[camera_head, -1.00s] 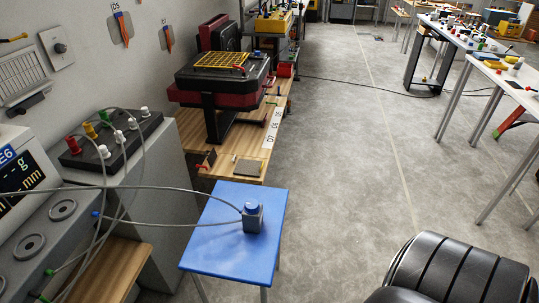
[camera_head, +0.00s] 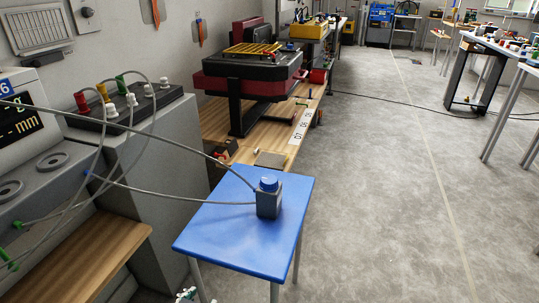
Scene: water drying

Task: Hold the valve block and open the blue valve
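The blue valve (camera_head: 268,183) is a round blue knob on top of the block. Two grey hoses (camera_head: 170,197) run from the left to the block. I cannot tell from the knob whether the valve is open or shut.
A grey cabinet with a row of coloured connectors (camera_head: 125,107) and a lower wooden shelf (camera_head: 85,255) stand at left. Behind the blue table is a wooden bench (camera_head: 270,135) with a red and black machine (camera_head: 250,78). The grey floor (camera_head: 400,220) is open to the right.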

